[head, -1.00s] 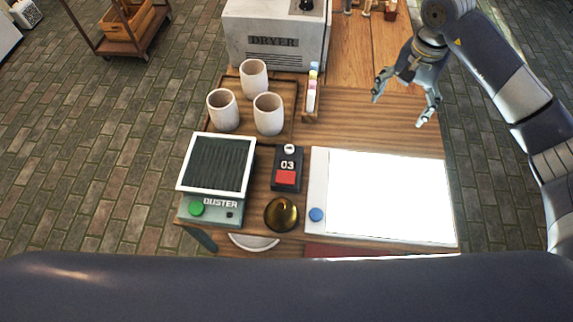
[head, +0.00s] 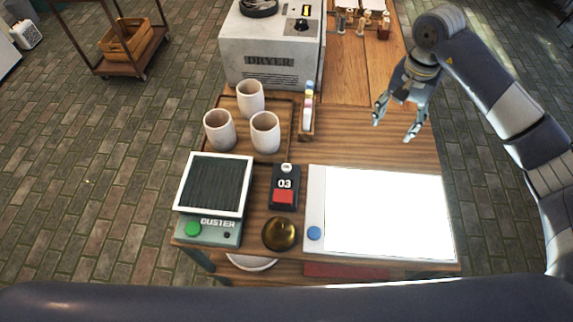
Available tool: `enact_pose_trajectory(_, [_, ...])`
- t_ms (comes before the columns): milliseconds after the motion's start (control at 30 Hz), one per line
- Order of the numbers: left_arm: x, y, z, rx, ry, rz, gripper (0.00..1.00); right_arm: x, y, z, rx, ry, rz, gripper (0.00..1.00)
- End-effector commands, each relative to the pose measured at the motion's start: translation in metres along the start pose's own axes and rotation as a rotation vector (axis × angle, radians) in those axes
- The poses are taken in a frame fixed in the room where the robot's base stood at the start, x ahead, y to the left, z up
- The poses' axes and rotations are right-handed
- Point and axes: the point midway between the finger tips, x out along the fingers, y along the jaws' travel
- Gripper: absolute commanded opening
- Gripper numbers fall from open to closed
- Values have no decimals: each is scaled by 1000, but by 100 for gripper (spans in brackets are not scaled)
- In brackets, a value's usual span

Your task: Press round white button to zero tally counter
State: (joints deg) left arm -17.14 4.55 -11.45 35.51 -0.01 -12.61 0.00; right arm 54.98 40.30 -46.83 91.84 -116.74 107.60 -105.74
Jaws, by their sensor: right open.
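The tally counter (head: 284,187) is a small dark box on the wooden table, reading 03, with a red square button on its lower part. The round white button (head: 286,168) sits at its top end. My right gripper (head: 394,129) is open and empty, in the air above the table's right side, behind the white panel. It is well to the right of and beyond the counter, touching nothing. My left gripper is not in view.
A duster box (head: 207,229) stands left of the counter, with a brass dome (head: 279,234) in front. A bright white panel (head: 388,212) lies to the right. Several cups, including one (head: 265,133), stand on a tray behind; a dryer (head: 270,50) is farther back.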

Motion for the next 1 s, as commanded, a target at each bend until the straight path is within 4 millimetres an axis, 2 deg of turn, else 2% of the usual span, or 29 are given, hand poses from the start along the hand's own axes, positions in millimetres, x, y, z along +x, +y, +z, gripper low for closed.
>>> enact_pose_trajectory(33, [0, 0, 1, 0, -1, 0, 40, 0, 0, 0, 0, 0, 0, 37])
enact_pose_trajectory(200, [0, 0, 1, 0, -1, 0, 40, 0, 0, 0, 0, 0, 0, 0])
enact_pose_trajectory(1000, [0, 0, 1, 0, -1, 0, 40, 0, 0, 0, 0, 0, 0, 0])
